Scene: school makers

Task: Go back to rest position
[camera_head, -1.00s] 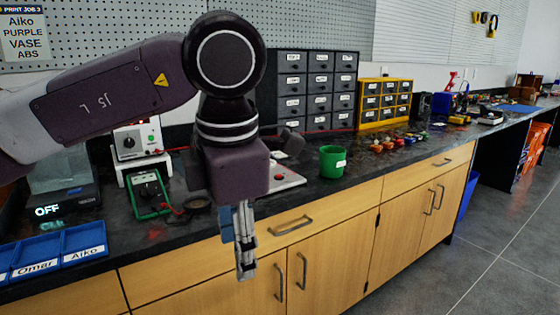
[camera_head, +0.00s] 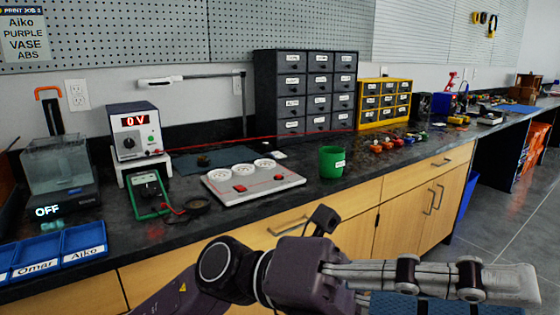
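My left arm comes in at the bottom of the head view, low in front of the wooden cabinets. Its gripper (camera_head: 525,288) points to the right and looks empty, clear of the bench top. One long grey-white finger with dark bands shows from the side. A blue textured surface shows just below it, cut off by the picture edge, so the finger opening cannot be judged. My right gripper is not in view.
The dark bench (camera_head: 400,163) holds a green cup (camera_head: 332,162), a white board with red buttons (camera_head: 251,182), a green multimeter (camera_head: 148,195), a power supply (camera_head: 136,133) and blue trays (camera_head: 85,243). Drawer cabinets stand behind. Floor at right (camera_head: 505,240) is clear.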

